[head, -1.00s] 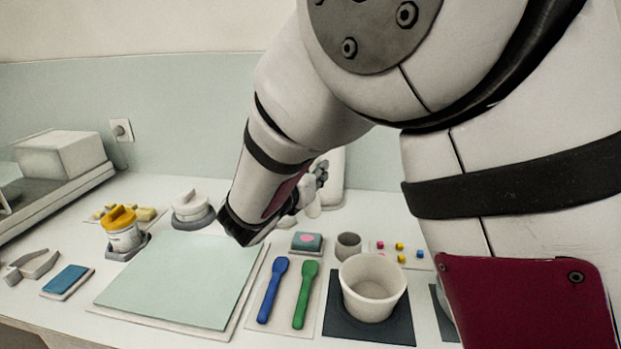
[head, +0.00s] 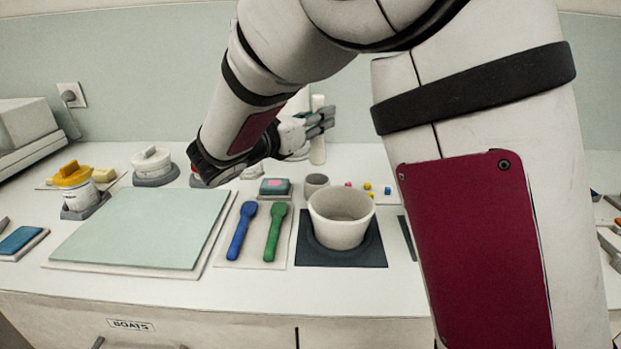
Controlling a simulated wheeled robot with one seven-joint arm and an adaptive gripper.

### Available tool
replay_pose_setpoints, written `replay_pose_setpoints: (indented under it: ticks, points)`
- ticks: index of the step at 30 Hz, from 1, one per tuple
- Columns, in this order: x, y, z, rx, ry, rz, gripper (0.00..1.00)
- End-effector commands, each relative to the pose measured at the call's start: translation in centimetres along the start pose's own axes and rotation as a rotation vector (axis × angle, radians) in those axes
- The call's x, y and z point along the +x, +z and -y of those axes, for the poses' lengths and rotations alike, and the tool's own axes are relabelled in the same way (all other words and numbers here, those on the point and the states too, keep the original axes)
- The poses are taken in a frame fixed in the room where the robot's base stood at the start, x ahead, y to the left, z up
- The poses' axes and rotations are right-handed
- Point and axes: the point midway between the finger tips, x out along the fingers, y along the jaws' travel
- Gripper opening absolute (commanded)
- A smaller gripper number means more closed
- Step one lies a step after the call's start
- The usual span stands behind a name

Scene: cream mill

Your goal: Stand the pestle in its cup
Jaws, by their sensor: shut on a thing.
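My gripper (head: 320,120) is at the back of the counter in the head view, shut on a pale upright rod that looks like the pestle (head: 317,152). The rod shows above and below the fingers. Whether its lower end touches the counter I cannot tell. A small grey cup (head: 315,184) stands in front of the gripper, with the rod behind it in the picture. A larger cream bowl (head: 340,232), like a mortar, stands on a dark mat (head: 370,253) nearer the front.
A blue spoon (head: 241,232) and a green spoon (head: 275,232) lie left of the bowl. A blue-topped block (head: 275,188) is beside the cup, and small coloured cubes (head: 367,186) lie to its right. A large pale green board (head: 140,228) covers the left. A white bottle (head: 297,105) stands behind my gripper.

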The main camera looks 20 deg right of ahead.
Motion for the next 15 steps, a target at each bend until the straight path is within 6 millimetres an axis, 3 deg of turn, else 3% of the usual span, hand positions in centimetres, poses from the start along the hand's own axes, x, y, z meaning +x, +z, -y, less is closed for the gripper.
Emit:
replay_pose_setpoints:
  ticks: [3, 15]
  points:
    - [0.0, -2.4, -0.1, -0.004, 0.001, 0.001, 0.00]
    - [0.0, -6.3, -0.1, -0.004, 0.002, 0.000, 0.00]
